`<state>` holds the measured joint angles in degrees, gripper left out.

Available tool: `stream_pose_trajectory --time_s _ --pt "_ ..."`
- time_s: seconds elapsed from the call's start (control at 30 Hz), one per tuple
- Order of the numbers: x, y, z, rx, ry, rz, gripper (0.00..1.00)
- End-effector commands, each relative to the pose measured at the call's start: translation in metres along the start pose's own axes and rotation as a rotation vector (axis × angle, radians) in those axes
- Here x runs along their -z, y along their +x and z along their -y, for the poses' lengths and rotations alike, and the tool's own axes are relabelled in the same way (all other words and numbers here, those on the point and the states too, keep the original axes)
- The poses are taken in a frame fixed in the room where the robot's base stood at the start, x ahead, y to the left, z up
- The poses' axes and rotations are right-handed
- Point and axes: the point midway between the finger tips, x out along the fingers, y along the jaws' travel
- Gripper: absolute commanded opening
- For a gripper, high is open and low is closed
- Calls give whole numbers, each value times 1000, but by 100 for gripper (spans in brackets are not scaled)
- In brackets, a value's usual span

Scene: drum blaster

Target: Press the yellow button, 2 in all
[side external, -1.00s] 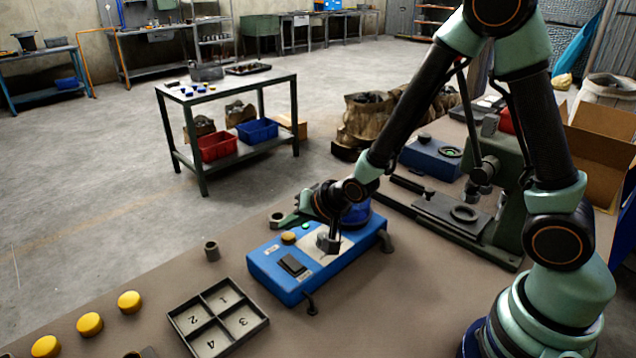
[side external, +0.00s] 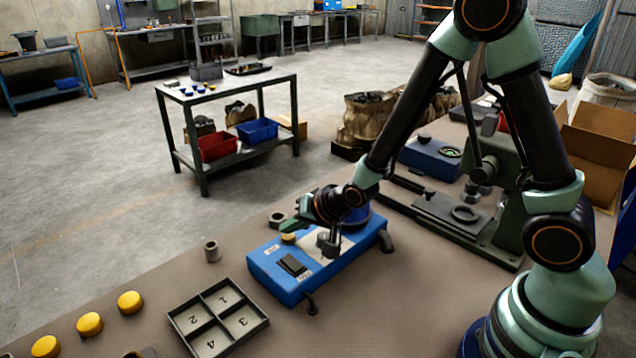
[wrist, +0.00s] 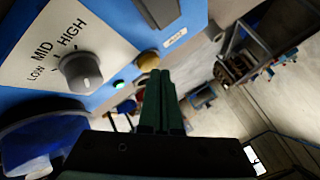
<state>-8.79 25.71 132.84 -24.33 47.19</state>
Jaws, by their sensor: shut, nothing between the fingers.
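The yellow button (side external: 288,238) is a small round cap on top of the blue box (side external: 268,284), near its far left corner. It also shows in the wrist view (wrist: 148,60), just beyond my fingertips. My gripper (side external: 279,226) is shut and empty, with its green fingers pointing left in the side view. The fingers are close above or behind the button; I cannot tell whether they touch it. In the wrist view the closed fingers (wrist: 158,75) appear just below the button.
The box carries a grey dial (wrist: 80,72) marked LOW, MID and HIGH, a green lamp (wrist: 118,84) and a dark switch (side external: 292,264). A numbered tray (side external: 226,322), several yellow discs (side external: 89,323) and a small grey cup (side external: 212,251) are on the bench. A press (side external: 495,185) stands right.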

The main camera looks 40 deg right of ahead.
Motion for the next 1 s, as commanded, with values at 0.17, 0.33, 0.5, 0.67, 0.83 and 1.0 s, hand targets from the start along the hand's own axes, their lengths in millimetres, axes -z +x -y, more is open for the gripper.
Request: stream_pose_trajectory --time_s 0.17,0.33,0.5,0.67,0.83,1.0 --pt "-1 2 -1 0 0 0 0" --pt "-2 3 -2 0 0 0 0" --pt "-3 4 -3 0 0 0 0" --pt "-4 5 -4 0 0 0 0" --pt "-4 5 -4 0 0 0 0" --pt "-4 5 -4 0 0 1 0"
